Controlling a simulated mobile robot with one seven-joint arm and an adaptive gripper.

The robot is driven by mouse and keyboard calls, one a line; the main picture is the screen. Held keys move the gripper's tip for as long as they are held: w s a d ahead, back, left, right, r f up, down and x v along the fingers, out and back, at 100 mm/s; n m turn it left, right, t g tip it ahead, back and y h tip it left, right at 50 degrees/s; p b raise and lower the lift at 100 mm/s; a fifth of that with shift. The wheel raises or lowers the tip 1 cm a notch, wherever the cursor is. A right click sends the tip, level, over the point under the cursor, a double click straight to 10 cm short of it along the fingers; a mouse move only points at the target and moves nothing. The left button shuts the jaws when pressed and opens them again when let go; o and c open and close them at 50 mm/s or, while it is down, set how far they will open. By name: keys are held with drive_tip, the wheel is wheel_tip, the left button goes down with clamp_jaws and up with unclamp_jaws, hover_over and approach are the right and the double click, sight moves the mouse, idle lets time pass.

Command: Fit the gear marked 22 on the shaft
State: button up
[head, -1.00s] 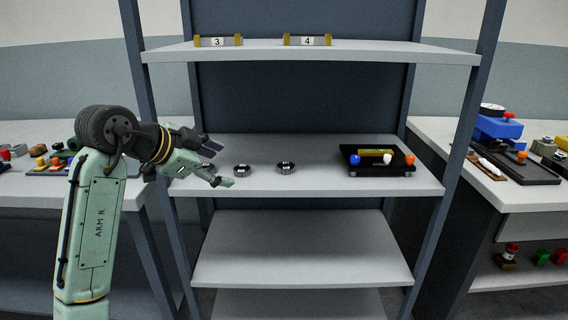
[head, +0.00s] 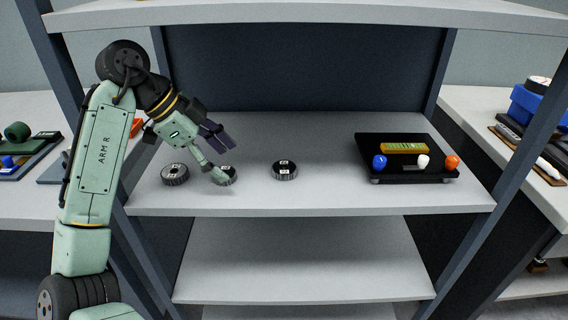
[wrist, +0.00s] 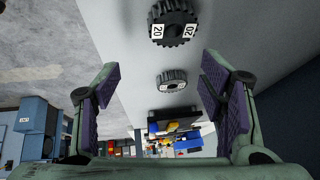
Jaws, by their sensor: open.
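Three dark toothed gears lie flat in a row on the middle shelf: a left gear (head: 175,174), a middle gear (head: 224,175) and a right gear (head: 285,170). Their white labels are too small to read in the head view. In the wrist view a gear marked 20 (wrist: 172,22) is nearest, with another gear (wrist: 172,80), its number unreadable, beyond it. I cannot make out a 22. My gripper (head: 229,159) is open and empty; one finger partly covers the middle gear. Both fingers show in the wrist view (wrist: 160,68). I cannot make out a shaft.
A black unit (head: 371,147) with blue, white and orange knobs and a yellow strip stands at the shelf's right. It also shows in the wrist view (wrist: 178,133). Shelf posts flank both sides, and an upper shelf (head: 300,12) hangs above. Bare shelf lies between the right gear and the unit.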

drive_tip(key=p, duration=0.2)
hover_over(280, 168)
drive_tip(key=a, duration=0.3)
drive_tip(key=shift+s+d, duration=0.2)
drive_tip(key=shift+s, duration=0.25)
drive_tip(key=shift+x, duration=2.5)
drive_tip(key=c, duration=1.3)
